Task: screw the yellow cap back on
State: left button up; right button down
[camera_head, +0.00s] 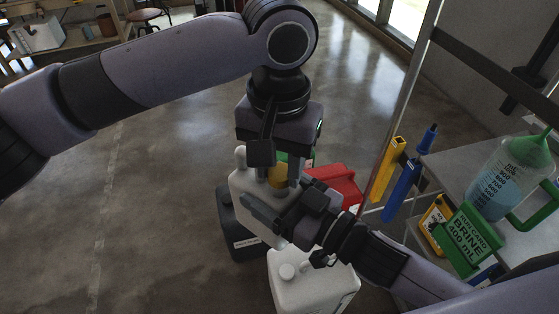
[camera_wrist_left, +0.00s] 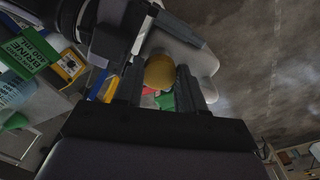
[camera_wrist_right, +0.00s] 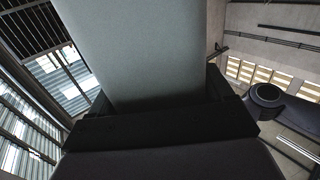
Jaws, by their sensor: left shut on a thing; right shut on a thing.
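A pale grey-white canister (camera_head: 243,187) is held up in my right gripper (camera_head: 272,212), which is shut on its body. The canister fills the upper middle of the right wrist view (camera_wrist_right: 135,50). The yellow cap (camera_head: 280,177) is at the canister's top, between the fingers of my left gripper (camera_head: 280,170), which reaches down from above and is shut on it. The cap also shows round between the fingers in the left wrist view (camera_wrist_left: 158,72), with part of the canister (camera_wrist_left: 195,52) beyond. The neck is hidden, so I cannot tell how the cap sits on it.
Below stand a dark canister (camera_head: 232,225), a white canister (camera_head: 315,285) and a red container (camera_head: 335,180); something green is partly hidden. Open floor lies left.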

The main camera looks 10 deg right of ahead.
pick_arm(q)
jog(key=shift+f, duration=0.6)
